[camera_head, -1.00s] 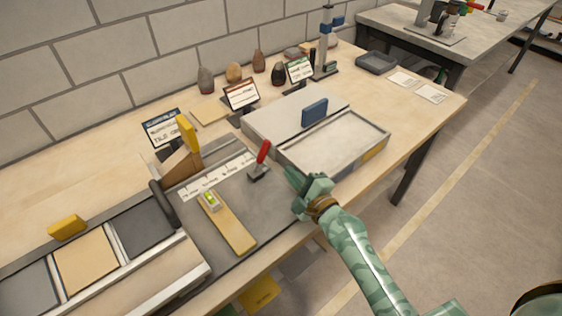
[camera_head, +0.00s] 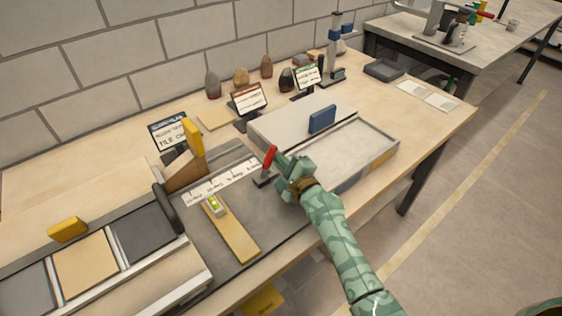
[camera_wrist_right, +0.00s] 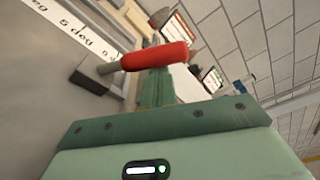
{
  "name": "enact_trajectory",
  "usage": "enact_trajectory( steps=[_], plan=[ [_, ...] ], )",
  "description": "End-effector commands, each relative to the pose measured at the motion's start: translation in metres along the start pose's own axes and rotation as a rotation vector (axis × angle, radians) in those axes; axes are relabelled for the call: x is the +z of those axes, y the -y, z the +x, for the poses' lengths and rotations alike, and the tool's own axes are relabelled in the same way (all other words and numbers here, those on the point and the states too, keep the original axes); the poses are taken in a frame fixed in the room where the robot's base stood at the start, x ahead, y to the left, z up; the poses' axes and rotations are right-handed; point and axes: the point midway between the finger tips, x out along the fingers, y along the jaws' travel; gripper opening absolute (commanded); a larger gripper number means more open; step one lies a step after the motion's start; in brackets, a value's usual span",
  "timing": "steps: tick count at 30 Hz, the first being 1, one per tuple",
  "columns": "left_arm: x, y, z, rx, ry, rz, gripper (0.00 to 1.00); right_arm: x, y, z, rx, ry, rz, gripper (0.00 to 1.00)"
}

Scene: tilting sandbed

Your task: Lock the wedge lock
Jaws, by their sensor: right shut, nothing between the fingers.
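The lever with a red grip (camera_head: 270,157), which looks like the wedge lock, stands on a small dark base (camera_head: 264,178) on the grey plate (camera_head: 262,222). Its grip is tilted up. A brown wedge (camera_head: 186,172) with a yellow handle (camera_head: 193,138) sits at the left end of the printed degree scale (camera_head: 222,181). My right gripper (camera_head: 284,163) is shut and empty, just right of the red grip. In the right wrist view the red grip (camera_wrist_right: 155,57) lies across the front of the closed fingers (camera_wrist_right: 157,88); I cannot tell whether they touch. My left gripper is out of view.
A yellow strip with a green level (camera_head: 215,206) lies on the plate. A shallow tray (camera_head: 386,154) and a grey box with a blue handle (camera_head: 322,119) stand right and behind. Small signs (camera_head: 249,98) and several stones line the back. The sand compartments (camera_head: 85,262) are at left.

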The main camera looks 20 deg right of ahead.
Motion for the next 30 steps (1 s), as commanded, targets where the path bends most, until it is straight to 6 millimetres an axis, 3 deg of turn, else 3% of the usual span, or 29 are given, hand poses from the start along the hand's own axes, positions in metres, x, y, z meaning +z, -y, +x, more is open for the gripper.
enact_trajectory(
  steps=[22, 30],
  plan=[
    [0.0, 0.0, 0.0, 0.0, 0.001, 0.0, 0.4, 0.008, 0.002, -0.001, -0.016, 0.0, -0.116, 0.0],
    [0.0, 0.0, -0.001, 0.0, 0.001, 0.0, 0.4, 0.017, 0.004, -0.003, -0.034, 0.002, -0.25, 0.0]
  ],
)
